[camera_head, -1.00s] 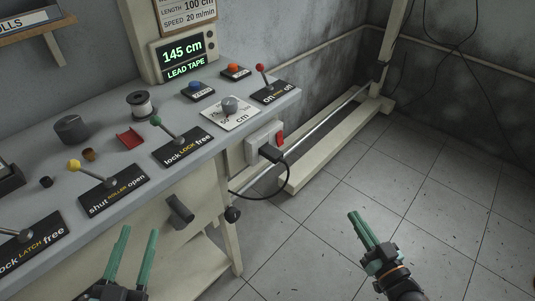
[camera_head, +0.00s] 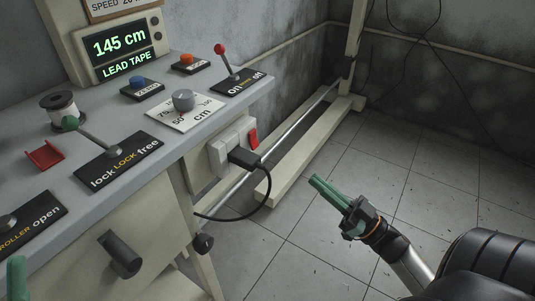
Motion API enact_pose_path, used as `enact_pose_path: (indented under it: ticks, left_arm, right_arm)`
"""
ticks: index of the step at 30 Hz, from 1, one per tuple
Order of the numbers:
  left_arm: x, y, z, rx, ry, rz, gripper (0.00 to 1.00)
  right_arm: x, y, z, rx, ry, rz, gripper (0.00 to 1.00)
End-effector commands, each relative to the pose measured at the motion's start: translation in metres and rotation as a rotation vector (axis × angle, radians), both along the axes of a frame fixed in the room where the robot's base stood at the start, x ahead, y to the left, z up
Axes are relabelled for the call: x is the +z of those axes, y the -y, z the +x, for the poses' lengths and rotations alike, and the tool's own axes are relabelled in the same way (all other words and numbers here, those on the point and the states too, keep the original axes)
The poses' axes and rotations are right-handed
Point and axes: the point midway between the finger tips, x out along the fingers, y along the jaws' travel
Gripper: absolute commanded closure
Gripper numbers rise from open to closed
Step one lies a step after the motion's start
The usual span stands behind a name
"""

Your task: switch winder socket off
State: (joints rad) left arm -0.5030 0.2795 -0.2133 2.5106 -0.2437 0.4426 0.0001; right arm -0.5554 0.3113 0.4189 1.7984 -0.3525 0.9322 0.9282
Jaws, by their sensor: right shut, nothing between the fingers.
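A black plug (camera_head: 243,157) sits in the socket, with a black cable looping down. My right gripper (camera_head: 315,182) is shut and empty, over the floor to the right of and below the socket, apart from it.
A red-knobbed lever (camera_head: 220,49) stands on the bench top above the socket, near a grey dial (camera_head: 183,100). A dark handle (camera_head: 120,254) juts from the bench front. A pale floor frame (camera_head: 310,146) lies behind. Floor around my right gripper is clear.

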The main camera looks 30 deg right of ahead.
Motion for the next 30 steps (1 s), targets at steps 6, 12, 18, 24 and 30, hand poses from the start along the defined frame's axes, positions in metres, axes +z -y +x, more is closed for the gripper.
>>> enact_pose_path:
  ticks: [6,12,18,24,30]
  left_arm:
    - [-0.001,0.000,0.000,0.000,-0.002,0.000,0.50]
    - [-0.004,0.000,0.001,-0.002,-0.006,-0.003,0.50]
    - [-0.009,0.000,0.001,-0.006,-0.010,-0.007,0.50]
    - [-0.019,0.000,0.001,-0.011,-0.015,-0.014,0.50]
    - [-0.025,0.001,0.001,-0.024,-0.022,-0.018,0.50]
  right_arm:
    - [0.002,-0.002,0.004,0.001,0.002,0.000,1.00]
    - [0.015,-0.012,0.029,0.001,0.007,0.000,1.00]
    - [0.034,-0.027,0.065,0.000,0.007,-0.001,1.00]
    - [0.035,-0.040,0.097,-0.002,0.002,0.002,1.00]
    - [0.029,-0.047,0.115,-0.001,0.001,0.002,1.00]
